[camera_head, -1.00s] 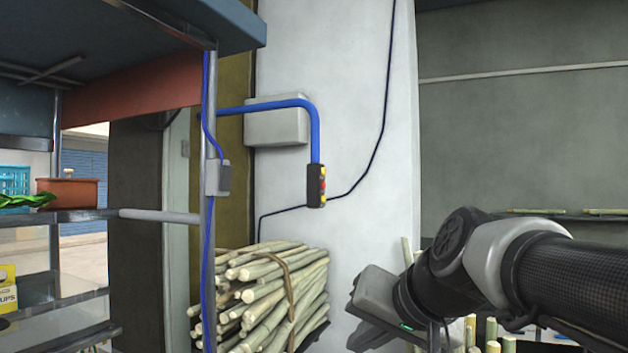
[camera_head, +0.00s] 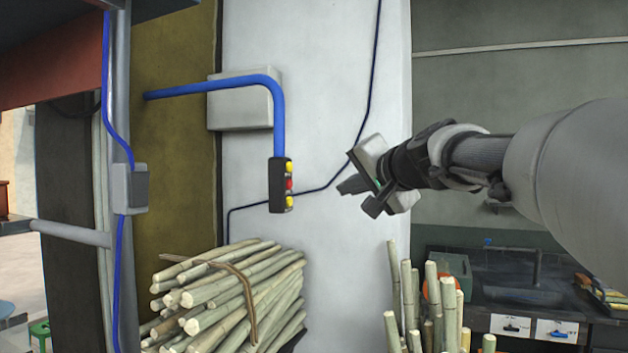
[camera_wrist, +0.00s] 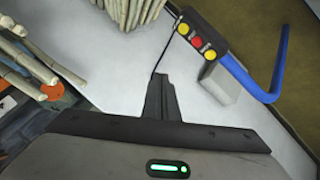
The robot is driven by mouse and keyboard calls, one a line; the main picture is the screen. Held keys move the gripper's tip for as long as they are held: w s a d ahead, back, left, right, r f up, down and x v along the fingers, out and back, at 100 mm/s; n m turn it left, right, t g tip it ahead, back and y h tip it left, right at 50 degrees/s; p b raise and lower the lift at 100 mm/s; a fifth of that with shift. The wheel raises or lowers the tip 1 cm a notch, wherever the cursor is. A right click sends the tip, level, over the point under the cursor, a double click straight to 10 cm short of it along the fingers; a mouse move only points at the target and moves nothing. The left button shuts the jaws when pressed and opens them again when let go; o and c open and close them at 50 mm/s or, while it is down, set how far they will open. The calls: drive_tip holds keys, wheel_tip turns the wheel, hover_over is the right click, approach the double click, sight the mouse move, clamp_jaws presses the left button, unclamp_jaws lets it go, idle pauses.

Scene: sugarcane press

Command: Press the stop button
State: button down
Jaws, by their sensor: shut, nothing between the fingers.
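A black control box (camera_head: 280,185) hangs at the end of a bent blue pipe (camera_head: 278,110). It carries a red button (camera_head: 289,184) between two yellow buttons. In the wrist view the box (camera_wrist: 205,32) is at the upper right with its red button (camera_wrist: 197,41) facing the camera. My gripper (camera_head: 347,187) is to the right of the box in the head view, at about the same height, shut and empty, its fingers pointing left. The shut fingers also show in the wrist view (camera_wrist: 160,82), apart from the box and pointing to its left. Button labels are too small to read.
A pale pillar (camera_head: 320,60) and a grey wall box (camera_head: 240,100) are behind. A metal post with a switch box (camera_head: 131,188) stands at the left.

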sight(290, 184)
drive_tip(key=shift+w+r, duration=0.1)
drive_tip(key=shift+r, duration=0.05)
drive_tip(key=w+a+p, duration=0.3)
drive_tip(key=a+p, duration=0.1)
drive_tip(key=a, duration=0.4)
drive_tip(key=shift+w+p, duration=0.15)
drive_tip(key=shift+p, duration=0.15)
drive_tip(key=shift+a, duration=0.2)
idle(2.0)
drive_tip(key=shift+w+a, duration=0.2)
drive_tip(key=shift+a, duration=0.05)
